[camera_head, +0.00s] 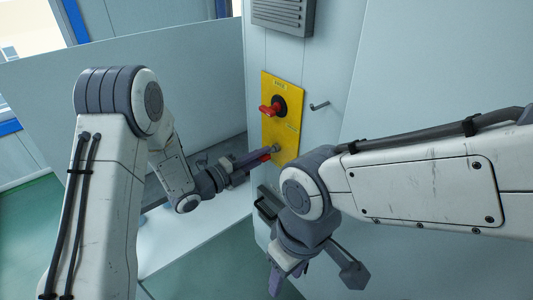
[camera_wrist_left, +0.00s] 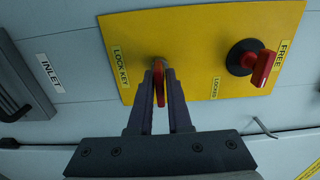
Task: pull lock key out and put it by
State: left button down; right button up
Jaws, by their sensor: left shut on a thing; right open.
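The yellow panel (camera_head: 284,100) is on the light wall, and it fills the top of the left wrist view (camera_wrist_left: 200,40). The red lock key (camera_wrist_left: 160,84) is between the fingers of my left gripper (camera_wrist_left: 161,75), under the LOCK KEY label. My left gripper (camera_head: 262,155) is shut on it, close in front of the small round lock (camera_head: 276,148). The fingers hide most of the key, so I cannot tell how deep it sits. A red rotary handle (camera_head: 270,110) on a black base sits higher on the panel. My right gripper (camera_head: 287,272) is open and empty, low and pointing down.
A small peg (camera_head: 319,106) sticks out of the wall right of the panel and shows in the left wrist view (camera_wrist_left: 263,127). A dark handle-like fitting (camera_head: 267,204) is below the panel. A grey vent (camera_head: 284,14) is above. A white surface (camera_head: 190,232) lies behind my left arm.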

pick_arm(q)
jog(key=shift+b+v, duration=0.4)
jog(key=shift+v, duration=0.75)
jog(key=shift+b+v, duration=0.7)
jog(key=shift+v, duration=1.75)
